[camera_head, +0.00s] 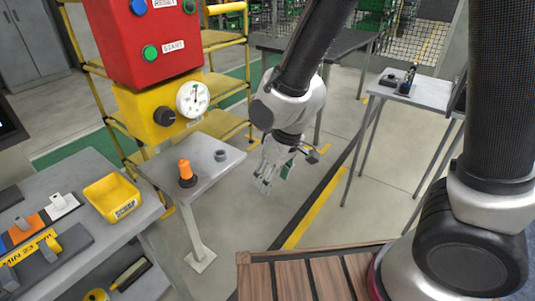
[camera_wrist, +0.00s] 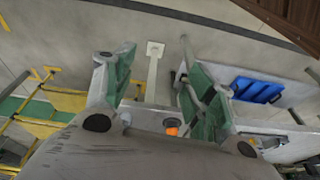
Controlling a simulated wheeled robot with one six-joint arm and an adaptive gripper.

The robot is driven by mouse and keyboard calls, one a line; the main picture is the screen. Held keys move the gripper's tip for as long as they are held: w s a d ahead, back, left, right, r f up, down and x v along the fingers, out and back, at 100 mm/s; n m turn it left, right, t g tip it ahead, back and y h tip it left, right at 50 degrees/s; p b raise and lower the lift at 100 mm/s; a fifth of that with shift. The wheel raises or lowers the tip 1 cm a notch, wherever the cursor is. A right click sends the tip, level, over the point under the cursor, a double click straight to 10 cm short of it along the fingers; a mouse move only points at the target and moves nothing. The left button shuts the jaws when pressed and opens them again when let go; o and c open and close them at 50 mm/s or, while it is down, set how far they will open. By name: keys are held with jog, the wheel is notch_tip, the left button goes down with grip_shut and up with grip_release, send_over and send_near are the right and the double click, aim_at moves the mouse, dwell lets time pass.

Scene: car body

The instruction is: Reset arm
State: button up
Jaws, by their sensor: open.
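My gripper (camera_head: 268,178) hangs in the middle of the head view, pointing down over open floor to the right of a small grey stand. In the wrist view my gripper (camera_wrist: 160,85) shows two fingers with green pads spread wide apart. Nothing is between the fingers within reach; the floor and the stand's post show well beyond them. My arm reaches down from the top of the head view with the wrist bent.
The grey stand (camera_head: 212,160) carries an orange knob (camera_head: 185,170). A red and yellow control panel (camera_head: 150,45) stands behind it. A yellow scrap bin (camera_head: 112,197) sits on the left workbench (camera_head: 70,195). A grey table (camera_head: 425,92) stands at the right.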

jog(key=s+d+r+m+t, duration=0.1)
jog(key=s+d+r+m, duration=0.2)
jog(key=d+r, duration=0.4)
jog(key=s+d+r+m+h, duration=0.1)
jog(key=s+d+r+m, duration=0.2)
jog(key=d+r, duration=0.4)
jog(key=s+d+r+m+t+h, duration=0.1)
jog(key=d+r, duration=0.7)
jog(key=d, duration=0.8)
jog(key=s+m, duration=0.1)
jog(key=s, duration=0.1)
jog(key=shift+s+d+m+t, duration=0.3)
jog(key=shift+s+d+m, duration=0.05)
jog(key=shift+s+m, duration=0.05)
jog(key=shift+o, duration=0.2)
dwell(0.4)
